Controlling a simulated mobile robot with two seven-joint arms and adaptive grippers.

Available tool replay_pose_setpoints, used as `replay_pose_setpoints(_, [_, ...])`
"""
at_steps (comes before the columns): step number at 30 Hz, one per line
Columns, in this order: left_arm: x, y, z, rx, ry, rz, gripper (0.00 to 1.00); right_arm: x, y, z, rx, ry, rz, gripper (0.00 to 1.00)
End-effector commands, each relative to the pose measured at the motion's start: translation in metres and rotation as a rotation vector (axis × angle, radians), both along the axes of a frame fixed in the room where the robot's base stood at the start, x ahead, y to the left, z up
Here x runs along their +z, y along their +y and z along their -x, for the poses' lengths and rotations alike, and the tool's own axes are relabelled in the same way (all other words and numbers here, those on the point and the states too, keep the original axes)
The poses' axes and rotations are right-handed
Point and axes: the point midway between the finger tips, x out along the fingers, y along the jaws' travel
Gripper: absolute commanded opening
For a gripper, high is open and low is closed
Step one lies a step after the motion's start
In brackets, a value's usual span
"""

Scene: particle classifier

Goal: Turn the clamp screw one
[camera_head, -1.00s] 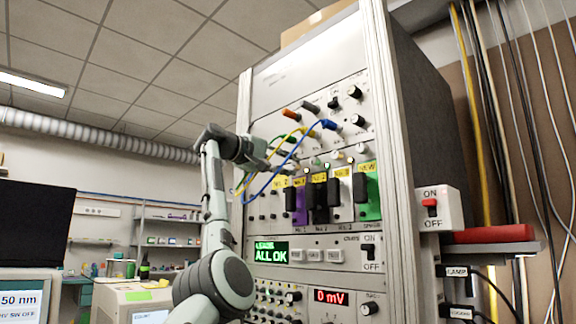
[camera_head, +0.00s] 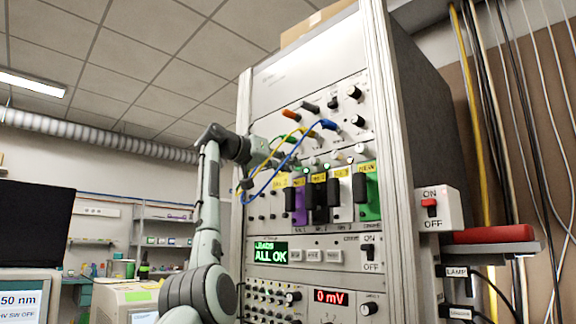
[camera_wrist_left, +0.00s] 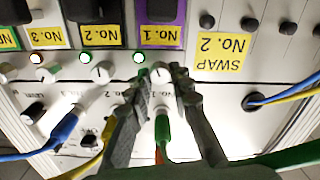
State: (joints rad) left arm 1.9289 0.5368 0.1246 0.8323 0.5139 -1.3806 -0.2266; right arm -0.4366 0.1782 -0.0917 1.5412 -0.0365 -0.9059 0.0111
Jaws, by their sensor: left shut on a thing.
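In the left wrist view, where labels read upside down, my left gripper (camera_wrist_left: 160,75) is around the small white knob of clamp screw one, just below the yellow No. 1 label (camera_wrist_left: 160,37). The gripper is shut on this knob, and its dark fingers lie on both sides of it. A green plug and cable (camera_wrist_left: 163,135) run between the fingers. In the head view the left gripper (camera_head: 284,160) reaches the rack's front panel from the left, partly hidden by cables. The purple module (camera_head: 299,207) is below it. My right gripper is not in view.
Blue, yellow and green cables (camera_head: 322,125) loop close around the gripper. Other white clamp knobs (camera_wrist_left: 102,72) sit in the same row with lit lamps. Black-handled modules stand beside the purple one. The display (camera_head: 270,252) reads ALL OK.

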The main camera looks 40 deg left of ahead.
Motion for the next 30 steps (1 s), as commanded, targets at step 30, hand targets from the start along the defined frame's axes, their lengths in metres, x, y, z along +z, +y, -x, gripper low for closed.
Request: replay_pose_setpoints(30, [0.0003, -0.0003, 0.0002, 0.000, -0.019, -0.207, 0.27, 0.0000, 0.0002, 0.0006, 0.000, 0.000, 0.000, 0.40])
